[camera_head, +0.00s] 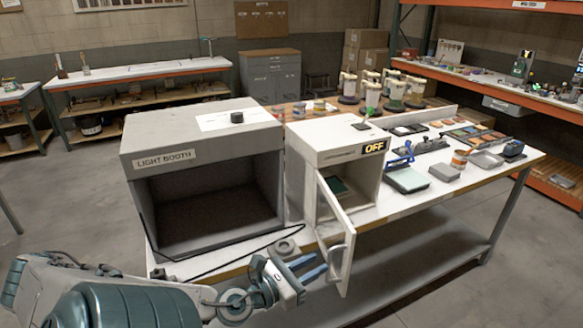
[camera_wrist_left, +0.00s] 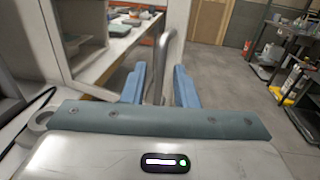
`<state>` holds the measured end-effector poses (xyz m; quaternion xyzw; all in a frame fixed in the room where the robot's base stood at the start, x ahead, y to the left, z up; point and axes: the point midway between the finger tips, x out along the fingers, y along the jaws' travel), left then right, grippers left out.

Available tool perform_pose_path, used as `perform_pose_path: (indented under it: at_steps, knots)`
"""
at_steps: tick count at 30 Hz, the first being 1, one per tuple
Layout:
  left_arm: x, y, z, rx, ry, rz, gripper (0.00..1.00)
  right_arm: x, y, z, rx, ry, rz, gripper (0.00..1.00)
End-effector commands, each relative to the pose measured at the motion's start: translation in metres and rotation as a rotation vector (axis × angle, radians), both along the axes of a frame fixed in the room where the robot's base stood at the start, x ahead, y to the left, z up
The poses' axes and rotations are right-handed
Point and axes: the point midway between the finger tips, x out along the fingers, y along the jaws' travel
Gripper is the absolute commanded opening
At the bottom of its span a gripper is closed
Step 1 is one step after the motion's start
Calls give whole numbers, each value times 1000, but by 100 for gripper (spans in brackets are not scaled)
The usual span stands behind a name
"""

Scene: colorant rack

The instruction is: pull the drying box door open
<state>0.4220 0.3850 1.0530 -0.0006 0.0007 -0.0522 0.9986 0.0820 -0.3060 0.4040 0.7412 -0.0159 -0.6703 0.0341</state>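The drying box (camera_head: 333,152) is a white cabinet with an OFF display on the table. Its white door (camera_head: 335,225) stands partly open, swung out past the table's front edge, and part of the inside shows. The door's curved metal handle (camera_head: 337,262) is on the outer face. My left gripper (camera_head: 316,268) is beside the handle, with blue fingers apart. In the left wrist view the handle bar (camera_wrist_left: 160,66) stands between the open fingers of my left gripper (camera_wrist_left: 160,88), with gaps on both sides. My right gripper is not in view.
A grey light booth (camera_head: 200,145) stands left of the drying box, with a black cable along its front. Trays and a scale (camera_head: 408,180) lie to the right on the table. The floor in front of the table is clear.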

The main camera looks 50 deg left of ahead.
Motion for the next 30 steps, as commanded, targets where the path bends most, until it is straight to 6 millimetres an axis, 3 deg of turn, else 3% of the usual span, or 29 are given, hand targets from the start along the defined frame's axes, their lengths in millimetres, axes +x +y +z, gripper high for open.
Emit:
perform_pose_path:
  at_steps: [9,15,30]
  knots:
    - [-38,4,1,0,4,-3,26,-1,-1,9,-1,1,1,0]
    - [-53,6,1,-1,1,-1,26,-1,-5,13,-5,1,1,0]
    - [-56,6,0,-2,-2,-1,26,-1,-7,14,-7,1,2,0]
